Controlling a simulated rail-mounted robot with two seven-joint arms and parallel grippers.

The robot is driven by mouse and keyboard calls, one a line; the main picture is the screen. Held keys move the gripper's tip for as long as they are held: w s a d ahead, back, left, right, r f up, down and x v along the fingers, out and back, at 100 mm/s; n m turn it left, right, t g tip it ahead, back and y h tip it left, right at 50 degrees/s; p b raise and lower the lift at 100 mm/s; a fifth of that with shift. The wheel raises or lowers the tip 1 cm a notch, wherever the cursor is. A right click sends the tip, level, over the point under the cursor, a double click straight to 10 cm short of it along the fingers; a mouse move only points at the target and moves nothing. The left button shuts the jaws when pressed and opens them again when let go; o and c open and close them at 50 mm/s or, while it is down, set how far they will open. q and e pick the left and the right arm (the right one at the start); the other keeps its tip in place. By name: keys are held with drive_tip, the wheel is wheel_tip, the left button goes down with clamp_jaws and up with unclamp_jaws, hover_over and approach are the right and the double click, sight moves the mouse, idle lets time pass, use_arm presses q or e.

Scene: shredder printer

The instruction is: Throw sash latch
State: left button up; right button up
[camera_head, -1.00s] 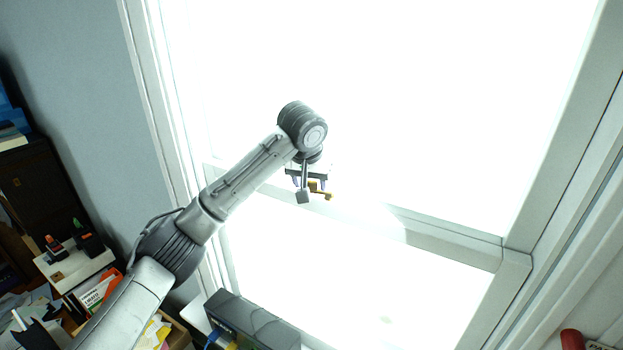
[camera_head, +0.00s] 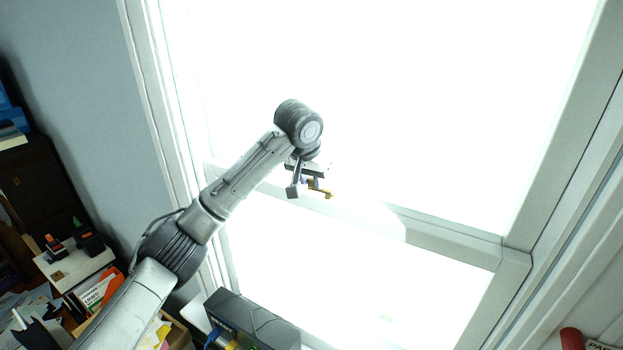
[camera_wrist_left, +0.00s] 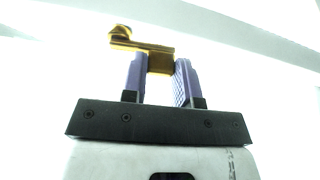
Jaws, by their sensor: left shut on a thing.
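The brass sash latch (camera_head: 327,194) sits on the meeting rail of the white window, just past my left gripper (camera_head: 309,184) in the head view. In the left wrist view the latch (camera_wrist_left: 143,44) shows a flat arm reaching left to a round knob, with a block below it. That block is between the two purple fingers of my left gripper (camera_wrist_left: 160,80), which is shut on it. The latch's base is hidden behind the fingers. My right gripper is in neither view.
The window rail (camera_head: 445,238) runs down to the right, with bright panes above and below. A dark box-shaped device (camera_head: 250,322) stands below the window. Shelves with books and papers (camera_head: 95,290) are at the lower left. A red object (camera_head: 571,339) is at the lower right.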

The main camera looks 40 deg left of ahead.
use_arm(q)
drive_tip(key=shift+w+m, duration=0.2)
drive_tip(key=shift+m, duration=0.4)
drive_tip(key=o, duration=0.9)
drive_tip(key=shift+s+r+b, duration=0.2)
drive_tip(key=shift+r+b, duration=0.1)
drive_tip(key=shift+r, duration=0.25)
drive_tip(key=v, duration=0.6)
drive_tip(key=b+v, duration=0.1)
drive_tip(key=v, duration=0.5)
drive_tip(key=shift+s+a+r, duration=0.2)
drive_tip(key=shift+s+r, duration=0.05)
drive_tip(key=shift+r, duration=0.05)
